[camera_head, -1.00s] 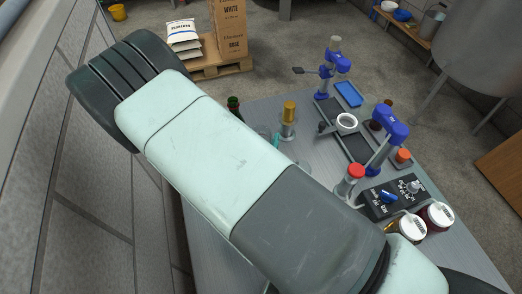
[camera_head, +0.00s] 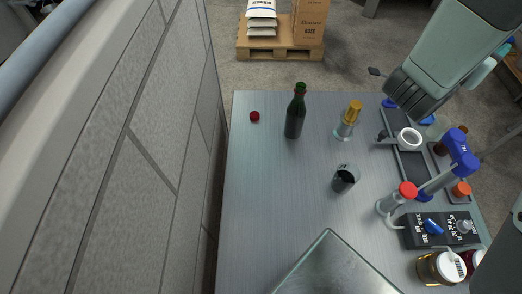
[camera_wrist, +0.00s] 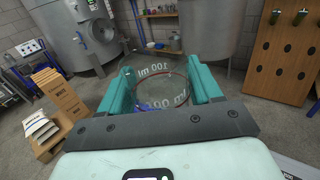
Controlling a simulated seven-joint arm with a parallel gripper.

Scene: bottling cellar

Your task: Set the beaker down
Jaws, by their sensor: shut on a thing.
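A clear glass beaker with white "100 ml" markings (camera_wrist: 160,88) is held between the teal fingers of my gripper (camera_wrist: 162,84) in the wrist view. The beaker is up in the air over the cellar floor, with machines behind it. In the head view my gripper (camera_head: 482,72) shows only as bits of teal at the upper right, past the bench's far right side; my arm hides most of it. The beaker is hard to make out there.
The bench (camera_head: 265,200) has clear space at left and centre. On it stand a dark green bottle (camera_head: 295,115), a glass with dark contents (camera_head: 345,178), a yellow-capped cylinder (camera_head: 348,120), a red-topped flask (camera_head: 396,200), stands (camera_head: 455,150) and a glassy box (camera_head: 335,265).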

